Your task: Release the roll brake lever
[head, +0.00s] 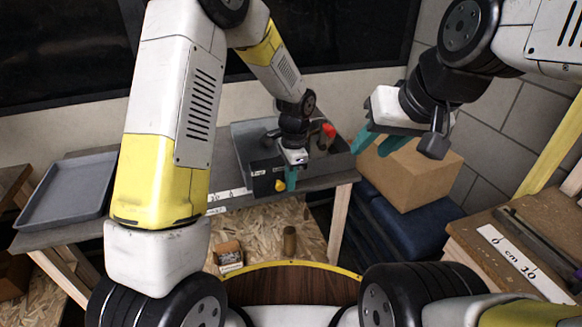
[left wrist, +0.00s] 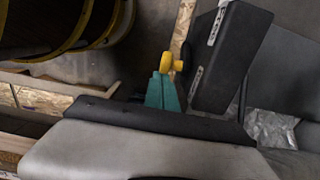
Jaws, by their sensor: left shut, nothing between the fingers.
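A grey metal machine (head: 345,162) stands on the table. A small yellow handle (head: 281,185), which looks like the brake lever, sticks out at its dark front face. A red knob (head: 328,131) shows on top at the back; I cannot tell whether it belongs to another lever. My left gripper (head: 291,182) is shut and empty, pointing down just right of the yellow handle. In the left wrist view the teal fingertips (left wrist: 164,80) are close to the yellow handle (left wrist: 171,62); I cannot tell if they touch. My right gripper (head: 382,143) is open and empty, raised at the right.
A grey tray (head: 68,190) lies at the table's left end. A cardboard box (head: 415,172) rests on dark blue crates (head: 408,222) at the right. A wooden bench (head: 520,235) with a measuring strip is at far right. A small box (head: 229,255) stands below on chipboard.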

